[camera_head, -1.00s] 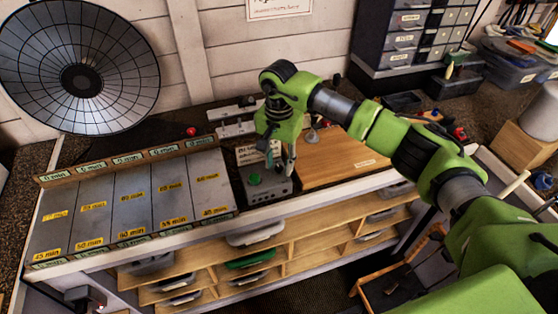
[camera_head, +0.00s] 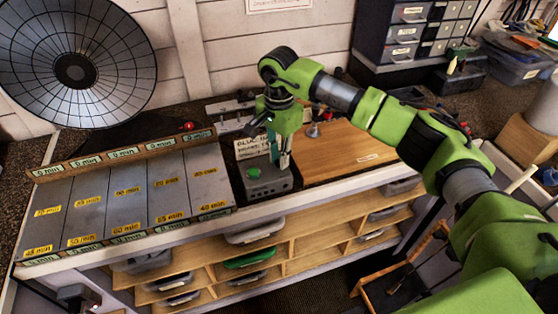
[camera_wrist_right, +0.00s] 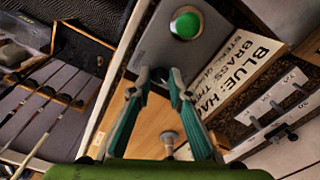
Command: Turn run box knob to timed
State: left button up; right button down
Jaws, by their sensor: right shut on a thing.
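The run box (camera_head: 268,188) is a small grey box at the front edge of the bench, with a round green button (camera_head: 253,172) on its top. In the right wrist view the box's grey top (camera_wrist_right: 150,45) and green button (camera_wrist_right: 187,24) show at the upper middle. My right gripper (camera_head: 280,165) points down at the right part of the box top. In the wrist view its green-grey fingertips (camera_wrist_right: 159,77) are close together at the box edge, shut on the knob, which they mostly hide. I cannot read the knob's setting. My left gripper is not in view.
A sign lettered "BLUE: HA..." (camera_head: 248,146) stands behind the box. A wooden board (camera_head: 345,150) lies to its right. Grey lanes with yellow minute labels (camera_head: 130,200) fill the left. A round reflector dish (camera_head: 75,40) is at upper left. Shelves with trays (camera_head: 250,262) are below.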

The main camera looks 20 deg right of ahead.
jog(key=m+b, duration=0.2)
jog(key=m, duration=0.1)
jog(key=shift+f+m, duration=0.1)
jog(key=shift+m, duration=0.2)
jog(key=m+b, duration=0.2)
jog(key=m, duration=0.1)
jog(key=shift+m, duration=0.3)
jog(key=m+b, duration=0.2)
jog(key=m, duration=0.1)
jog(key=shift+m, duration=0.4)
jog(key=m+b, duration=0.1)
jog(key=m, duration=0.3)
jog(key=shift+b, duration=0.35)
jog(key=m+b, duration=0.1)
jog(key=m, duration=0.3)
jog(key=m+b, duration=0.1)
jog(key=m, duration=0.3)
jog(key=shift+m, duration=0.3)
jog(key=m, duration=0.2)
jog(key=m+b, duration=0.1)
jog(key=m, duration=0.1)
jog(key=shift+r+m, duration=0.2)
jog(key=shift+m, duration=0.1)
jog(key=shift+m+b, duration=0.3)
jog(key=shift+m, duration=1.6)
jog(key=shift+w+r, duration=0.1)
